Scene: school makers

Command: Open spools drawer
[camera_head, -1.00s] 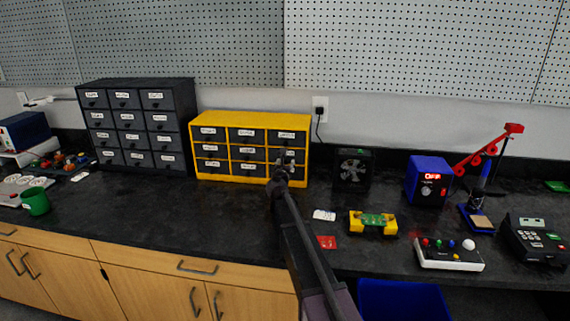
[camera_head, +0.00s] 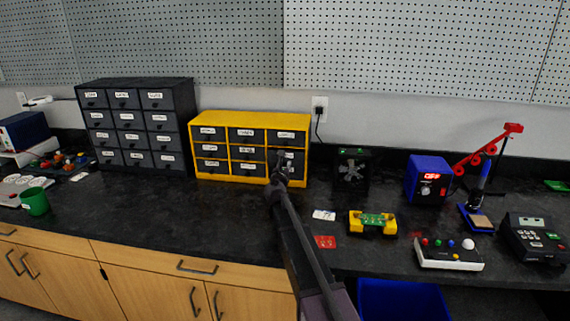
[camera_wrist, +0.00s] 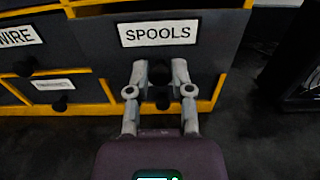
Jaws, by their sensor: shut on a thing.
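The spools drawer (camera_wrist: 205,62) is dark, with a white "SPOOLS" label (camera_wrist: 158,32), in the right column of the yellow cabinet (camera_head: 195,153). In the wrist view its front looks large and overlaps the yellow frame, so it appears pulled partly out. My gripper (camera_wrist: 161,78) is in front of the drawer, below the label, with its fingers shut on the dark drawer knob (camera_wrist: 162,101). In the head view my gripper (camera_head: 281,166) hides part of the drawer front.
A "WIRE" drawer (camera_wrist: 15,58) is left of the spools drawer. A dark drawer cabinet (camera_head: 135,125) stands farther left. A small fan (camera_head: 351,170) stands right of the yellow cabinet.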

